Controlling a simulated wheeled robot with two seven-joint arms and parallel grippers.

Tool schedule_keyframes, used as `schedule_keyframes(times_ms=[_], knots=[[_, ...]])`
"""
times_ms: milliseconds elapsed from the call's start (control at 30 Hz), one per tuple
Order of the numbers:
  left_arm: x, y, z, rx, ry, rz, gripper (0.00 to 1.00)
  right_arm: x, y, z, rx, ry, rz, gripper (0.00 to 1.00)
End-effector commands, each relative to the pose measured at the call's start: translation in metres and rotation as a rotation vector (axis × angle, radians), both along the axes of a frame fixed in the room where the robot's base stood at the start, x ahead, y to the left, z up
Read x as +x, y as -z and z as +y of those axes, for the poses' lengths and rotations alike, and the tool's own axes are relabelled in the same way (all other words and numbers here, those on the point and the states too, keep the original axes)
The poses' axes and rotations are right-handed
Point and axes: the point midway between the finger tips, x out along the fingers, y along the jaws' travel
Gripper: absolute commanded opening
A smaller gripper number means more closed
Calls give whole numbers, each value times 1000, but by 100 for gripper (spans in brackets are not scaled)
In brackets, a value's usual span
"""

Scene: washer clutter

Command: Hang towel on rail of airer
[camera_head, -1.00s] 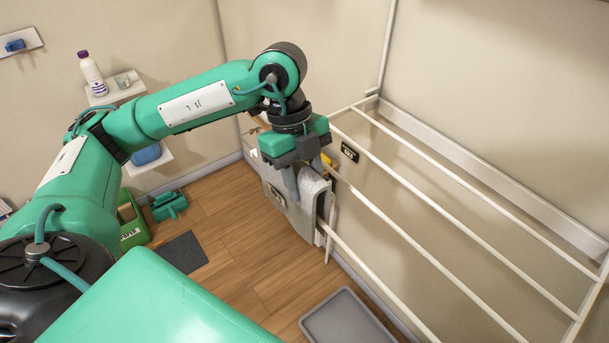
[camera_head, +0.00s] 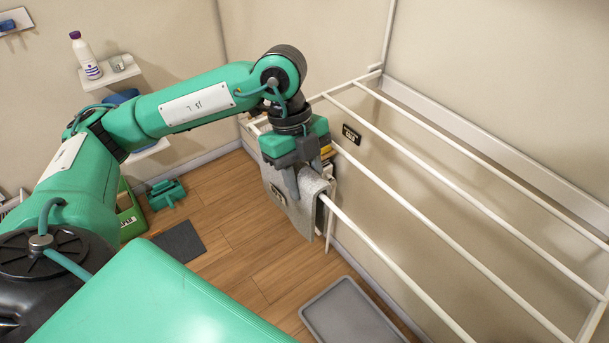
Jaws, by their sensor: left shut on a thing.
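The grey towel (camera_head: 312,193) is draped over the front rail of the white airer (camera_head: 391,262), near the rail's far end. Part of it hangs down on the near side of the rail. My left gripper (camera_head: 305,185) comes down from above and is shut on the towel at the rail. Its fingers hide part of the towel and the rail. How far the towel hangs on the wall side is hidden. My right gripper is not in view.
A grey tray (camera_head: 349,316) lies on the wooden floor below the airer. A dark mat (camera_head: 180,242), a green crate (camera_head: 130,218) and a green item (camera_head: 166,194) are on the floor at left. A shelf holds a white bottle (camera_head: 86,56). Several airer rails are bare.

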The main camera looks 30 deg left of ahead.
Motion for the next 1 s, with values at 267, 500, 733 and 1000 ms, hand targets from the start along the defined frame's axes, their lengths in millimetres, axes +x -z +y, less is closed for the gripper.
schedule_keyframes(times_ms=[267,500,733,1000], knots=[[0,3,0,0,0,0,15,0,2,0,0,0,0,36],[0,3,0,0,0,0,60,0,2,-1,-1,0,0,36],[0,3,0,0,0,0,63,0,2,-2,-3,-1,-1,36],[3,-13,5,0,-2,-3,63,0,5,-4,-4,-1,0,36]])
